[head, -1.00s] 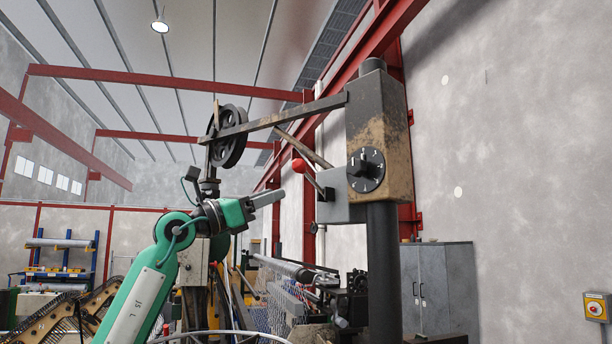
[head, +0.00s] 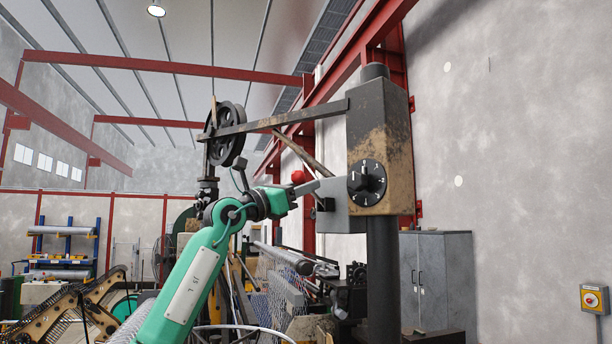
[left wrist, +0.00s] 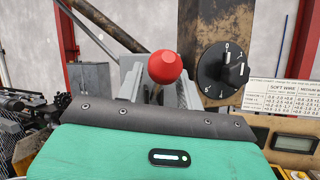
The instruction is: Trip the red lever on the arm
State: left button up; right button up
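The lever's red ball knob (head: 299,177) stands at the left of the grey housing on the machine's arm post. It also shows in the left wrist view (left wrist: 164,66), near the middle, on a thin rod partly hidden by my gripper body. My left gripper (head: 308,187) is level with the lever, its grey fingers pointing right and slightly up, just below the knob from the head. In the left wrist view a grey finger shows on each side of the knob, spread apart. I cannot tell whether they touch the lever. My right gripper is not in view.
The rusty post (head: 380,140) carries a black numbered dial (head: 367,182) right of the lever. A flat metal arm (head: 285,119) runs left to a pulley wheel (head: 226,134) above my left arm. A grey cabinet (head: 436,282) stands behind.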

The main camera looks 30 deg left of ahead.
pick_arm(q)
jog(key=shift+w+d+r, duration=0.2)
jog(key=shift+w+d, duration=0.05)
jog(key=shift+w, duration=0.25)
grip_shut()
